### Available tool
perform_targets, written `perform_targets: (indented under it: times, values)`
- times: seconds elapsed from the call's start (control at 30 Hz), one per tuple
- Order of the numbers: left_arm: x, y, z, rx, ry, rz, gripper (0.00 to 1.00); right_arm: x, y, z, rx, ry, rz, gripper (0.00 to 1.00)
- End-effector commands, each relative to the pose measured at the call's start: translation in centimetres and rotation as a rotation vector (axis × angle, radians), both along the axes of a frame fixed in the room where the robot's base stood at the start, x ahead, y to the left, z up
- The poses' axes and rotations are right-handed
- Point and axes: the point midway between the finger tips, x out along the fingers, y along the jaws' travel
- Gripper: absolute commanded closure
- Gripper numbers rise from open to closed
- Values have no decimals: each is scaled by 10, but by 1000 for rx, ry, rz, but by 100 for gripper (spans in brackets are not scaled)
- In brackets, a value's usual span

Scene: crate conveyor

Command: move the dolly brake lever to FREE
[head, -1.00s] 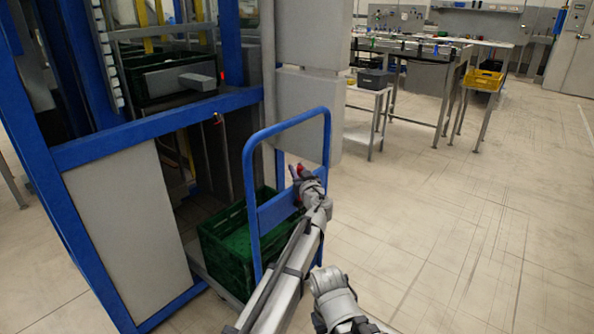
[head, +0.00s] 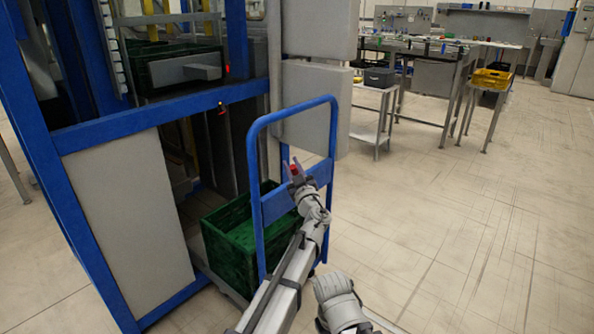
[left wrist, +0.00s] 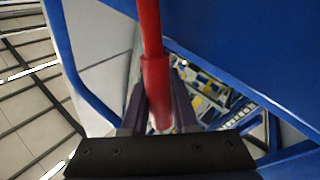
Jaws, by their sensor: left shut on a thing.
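The dolly's blue push frame (head: 256,190) stands upright in the middle of the head view. Its red brake lever (head: 294,169) shows small at the frame's crossbar. In the left wrist view the red lever (left wrist: 152,60) comes down from the top edge and ends between my finger pads. My left gripper (head: 295,174) is shut on the lever, with a finger on either side of it. The lever's pivot and any FREE marking cannot be made out. My right gripper is out of view; only part of that arm shows at the bottom.
A green crate (head: 229,257) sits low on the dolly behind the push frame. A blue-framed conveyor station (head: 160,122) with grey panels stands close on the left. A small side table (head: 370,137) and benches are farther back. Floor on the right is clear.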

Motion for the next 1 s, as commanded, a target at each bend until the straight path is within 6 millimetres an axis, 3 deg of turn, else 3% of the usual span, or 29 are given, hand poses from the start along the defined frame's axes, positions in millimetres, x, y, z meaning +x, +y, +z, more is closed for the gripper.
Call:
perform_targets:
  times: [0.03, 0.3, 0.9, 0.93, 1.0]
  values:
    - [-4, 2, -6, -18, -23, -1, 100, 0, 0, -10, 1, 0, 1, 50]
    - [-14, 10, -9, -90, -118, -2, 100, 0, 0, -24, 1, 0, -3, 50]
    - [-17, 12, -8, -115, -152, -1, 100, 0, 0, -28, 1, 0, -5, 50]
    - [-17, 12, -8, -115, -152, -1, 72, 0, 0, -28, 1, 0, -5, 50]
    - [-17, 12, -8, -113, -152, 0, 64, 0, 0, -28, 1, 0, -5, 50]
